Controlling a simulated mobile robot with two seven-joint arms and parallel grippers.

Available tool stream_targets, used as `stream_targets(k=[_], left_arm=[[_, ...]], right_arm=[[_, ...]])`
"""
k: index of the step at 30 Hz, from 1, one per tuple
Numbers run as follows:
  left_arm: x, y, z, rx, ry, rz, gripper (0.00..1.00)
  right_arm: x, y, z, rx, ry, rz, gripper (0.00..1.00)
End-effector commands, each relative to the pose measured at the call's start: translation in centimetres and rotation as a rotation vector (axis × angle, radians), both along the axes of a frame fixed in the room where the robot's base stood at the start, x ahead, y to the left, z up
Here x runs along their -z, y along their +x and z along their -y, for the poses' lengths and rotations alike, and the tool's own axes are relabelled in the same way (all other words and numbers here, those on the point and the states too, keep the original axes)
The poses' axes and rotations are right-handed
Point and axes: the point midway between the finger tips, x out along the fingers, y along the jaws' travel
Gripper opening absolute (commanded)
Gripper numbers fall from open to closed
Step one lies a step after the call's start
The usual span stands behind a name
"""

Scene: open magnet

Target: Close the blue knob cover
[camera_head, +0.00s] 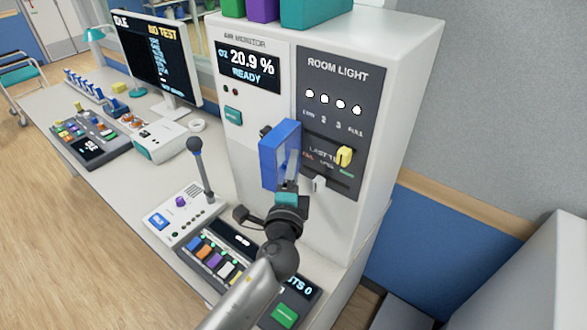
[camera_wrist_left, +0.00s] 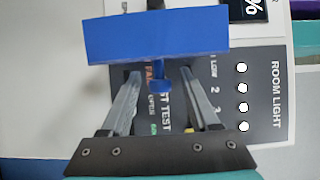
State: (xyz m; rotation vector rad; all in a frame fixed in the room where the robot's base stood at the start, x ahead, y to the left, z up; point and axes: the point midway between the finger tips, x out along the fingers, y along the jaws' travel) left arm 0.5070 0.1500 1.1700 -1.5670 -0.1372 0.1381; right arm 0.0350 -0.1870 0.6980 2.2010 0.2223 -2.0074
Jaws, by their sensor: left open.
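The blue knob cover (camera_head: 280,152) sticks out from the front of the white cabinet, swung open, left of a yellow knob (camera_head: 344,155) on the dark panel. In the left wrist view the cover (camera_wrist_left: 155,38) spans the top, with a small blue round tab (camera_wrist_left: 160,86) on a stem below it. My left gripper (camera_head: 288,184) is just below and in front of the cover in the head view. Its fingers (camera_wrist_left: 159,75) are apart, on either side of the tab in the picture. I cannot tell whether they touch the cover. My right gripper is not in view.
The cabinet's dark room light panel (camera_head: 340,90) is right of the cover. A button console (camera_head: 215,255) lies below. A monitor (camera_head: 155,60) and other devices fill the counter behind.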

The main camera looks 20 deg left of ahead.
Motion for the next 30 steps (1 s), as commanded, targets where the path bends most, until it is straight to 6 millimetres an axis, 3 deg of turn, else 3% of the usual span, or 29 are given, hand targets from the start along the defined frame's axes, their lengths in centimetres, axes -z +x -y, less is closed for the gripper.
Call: stream_targets(k=[5,22,30], left_arm=[[0.0,0.0,-0.01,0.0,0.0,0.0,0.62],[-0.01,-0.04,0.02,0.0,0.001,0.0,0.0],[0.0,-0.04,0.02,0.0,0.0,0.0,0.0]], right_arm=[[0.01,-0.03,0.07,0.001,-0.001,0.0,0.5],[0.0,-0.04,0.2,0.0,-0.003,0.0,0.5],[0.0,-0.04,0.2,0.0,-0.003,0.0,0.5]])
